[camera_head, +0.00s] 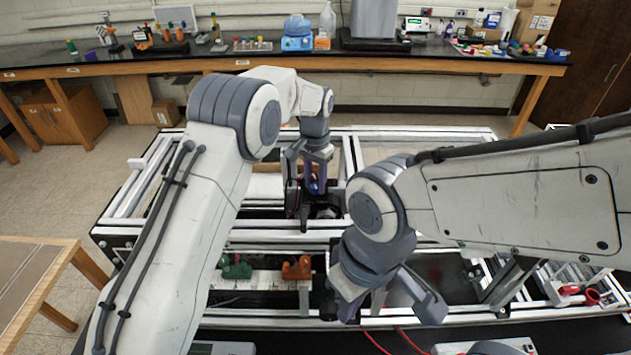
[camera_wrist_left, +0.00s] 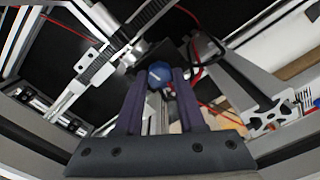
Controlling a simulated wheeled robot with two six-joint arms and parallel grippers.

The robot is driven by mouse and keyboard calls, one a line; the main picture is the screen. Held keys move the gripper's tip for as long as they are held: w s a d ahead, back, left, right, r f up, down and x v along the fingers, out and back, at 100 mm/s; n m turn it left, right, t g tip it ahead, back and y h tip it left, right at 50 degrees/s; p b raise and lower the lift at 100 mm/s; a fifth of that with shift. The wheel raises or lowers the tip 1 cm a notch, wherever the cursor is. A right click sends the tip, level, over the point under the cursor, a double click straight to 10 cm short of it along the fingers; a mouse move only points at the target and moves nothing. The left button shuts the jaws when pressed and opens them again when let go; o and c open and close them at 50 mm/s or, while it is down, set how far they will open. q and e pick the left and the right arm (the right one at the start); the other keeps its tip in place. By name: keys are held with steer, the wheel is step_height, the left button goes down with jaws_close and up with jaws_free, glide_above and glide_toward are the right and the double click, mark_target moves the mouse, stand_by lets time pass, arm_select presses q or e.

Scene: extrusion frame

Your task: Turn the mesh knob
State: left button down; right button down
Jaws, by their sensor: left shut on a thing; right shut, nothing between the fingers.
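The knob (camera_wrist_left: 159,74) is blue and round with a white line mark, and it sits between the two purple fingers of my left gripper (camera_wrist_left: 159,84) in the left wrist view. The fingers are shut on its sides. In the head view my left gripper (camera_head: 314,188) reaches down into the far part of the extrusion frame (camera_head: 420,132), and its fingers mostly hide the knob. My right gripper (camera_head: 380,302) is shut and empty above the near part of the frame, apart from the knob.
A green part (camera_head: 237,268) and an orange part (camera_head: 297,268) sit on a light rail left of my right gripper. Red-handled loops (camera_head: 590,296) lie at the right. Red cables (camera_head: 375,340) run at the front. A lab bench (camera_head: 250,62) stands behind the frame.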

mark_target(315, 185)
arm_select(q)
steer(key=shift+w+r, duration=0.1)
steer(key=shift+r, duration=0.05)
steer(key=c, duration=0.5)
jaws_free()
steer(key=shift+r, duration=0.2)
step_height(315, 185, up, 10)
steer(key=b, duration=0.3)
